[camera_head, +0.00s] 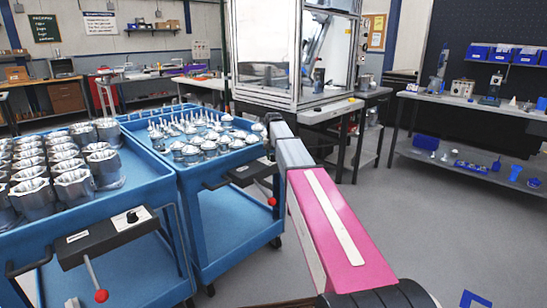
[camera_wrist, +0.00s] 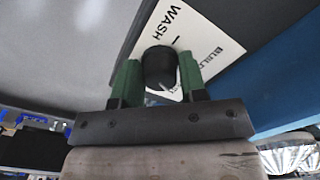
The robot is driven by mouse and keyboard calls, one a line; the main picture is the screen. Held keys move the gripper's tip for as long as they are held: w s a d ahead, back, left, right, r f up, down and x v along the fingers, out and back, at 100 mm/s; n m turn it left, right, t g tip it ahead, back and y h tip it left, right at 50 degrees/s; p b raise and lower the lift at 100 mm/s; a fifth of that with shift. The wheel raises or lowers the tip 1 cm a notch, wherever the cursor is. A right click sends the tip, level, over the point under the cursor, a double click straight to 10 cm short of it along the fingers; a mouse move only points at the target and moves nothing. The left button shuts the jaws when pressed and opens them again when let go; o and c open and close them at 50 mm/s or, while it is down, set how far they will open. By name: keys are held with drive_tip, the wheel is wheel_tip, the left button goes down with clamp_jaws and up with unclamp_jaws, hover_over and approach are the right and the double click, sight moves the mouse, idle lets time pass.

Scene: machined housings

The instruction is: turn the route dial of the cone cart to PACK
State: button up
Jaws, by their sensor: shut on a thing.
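The cone cart (camera_head: 212,196) is the blue cart in the middle of the head view, with several silver cone-shaped parts on its top tray. Its dark control box (camera_head: 240,174) is on the near end, partly hidden by my arm. In the wrist view the black route dial (camera_wrist: 158,66) sits on a white label (camera_wrist: 226,48) with WASH and BUILD readable. PACK is not visible. My gripper (camera_wrist: 160,80) is shut on the dial, one green finger on each side. A short white mark shows at the dial's lower edge.
Another blue cart (camera_head: 150,190) with silver housings stands at left; its own control box (camera_head: 105,236) has a knob and a red-tipped lever. A red-tipped lever (camera_head: 272,201) hangs below the cone cart's box. A glass-walled machine (camera_head: 268,50) stands behind.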

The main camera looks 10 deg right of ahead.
sight(274, 155)
drive_tip(key=m, duration=1.2)
drive_tip(key=shift+m, duration=0.3)
idle(0.4)
drive_tip(key=o, duration=0.9)
wheel_tip(274, 155, up, 11)
drive_tip(key=shift+f, duration=0.1)
drive_tip(key=shift+s, duration=0.1)
